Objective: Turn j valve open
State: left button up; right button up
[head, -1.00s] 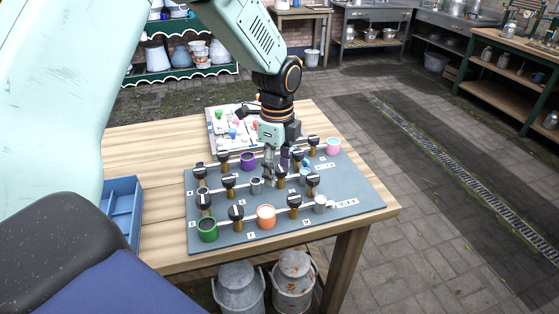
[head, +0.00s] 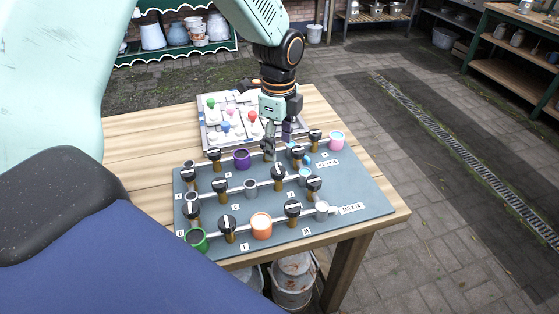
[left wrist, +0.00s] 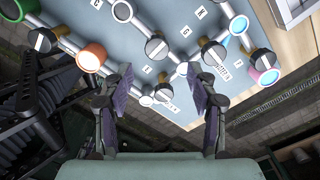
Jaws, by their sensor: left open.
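The grey-blue valve board (head: 350,190) lies on the wooden table. It carries rows of pipes with black round-knobbed valves on brass stems. A small label that looks like J lies just to the lower right of the middle-row valve (head: 278,174); its knob has a pale bar. My left gripper (head: 269,153) points down over the back part of the board, behind that valve and right of the purple collar (head: 242,160). Its fingers are apart and empty in the left wrist view (left wrist: 163,92), with several knobs beyond them. Which knob there is J, I cannot tell. My right gripper is not in view.
Neighbouring valves (head: 314,184) and (head: 297,153) stand close by. Orange (head: 261,226), green (head: 196,239) and pink (head: 337,141) collars sit on the pipes. A white tray with coloured knobs (head: 206,130) lies behind the board. Milk churns (head: 293,278) stand under the table.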

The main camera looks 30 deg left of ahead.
aim_at(278, 170)
pick_arm(q)
jog(key=f, duration=0.3)
jog(key=s+f, duration=0.1)
jog(key=f, duration=0.2)
jog(key=shift+s, duration=0.1)
jog(key=shift+f, duration=0.3)
jog(key=shift+w+d+f, duration=0.1)
jog(key=shift+w+f, duration=0.45)
jog(key=shift+s+r, duration=0.15)
jog(key=shift+s, duration=0.05)
jog(key=shift+c, duration=0.4)
jog(key=shift+s+r, duration=0.1)
jog(key=shift+s, duration=0.1)
jog(key=c, duration=0.3)
jog(key=shift+w, duration=0.3)
jog(key=c, duration=0.8)
